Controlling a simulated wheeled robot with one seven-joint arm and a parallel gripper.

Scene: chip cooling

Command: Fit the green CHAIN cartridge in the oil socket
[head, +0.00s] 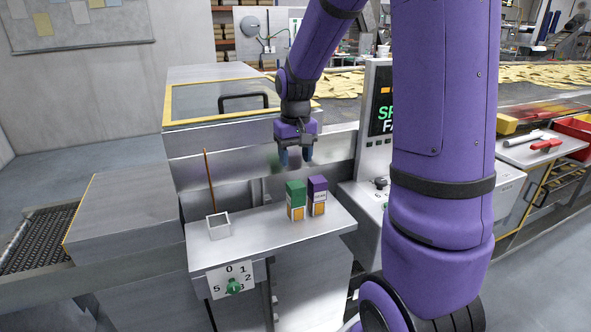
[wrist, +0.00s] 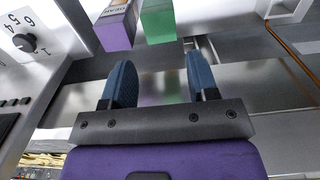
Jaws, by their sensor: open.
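The green cartridge (head: 295,200) stands upright on the small steel shelf (head: 262,233), its lower part pale with an orange patch. The purple cartridge (head: 318,196) stands close to its right. An open square socket (head: 219,226) with a thin brown rod rising from it is at the shelf's left. My gripper (head: 296,160) is open and empty above and behind the cartridges, fingers pointing down. In the wrist view the blue fingers (wrist: 157,85) are apart, and the green cartridge (wrist: 158,22) and purple cartridge (wrist: 115,30) are beyond their tips.
A green knob (head: 233,286) on a numbered plate is on the shelf's front. A steel machine with a yellow-edged lid (head: 220,101) rises behind. A control panel with a screen (head: 382,112) stands right of the shelf. The shelf between socket and green cartridge is clear.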

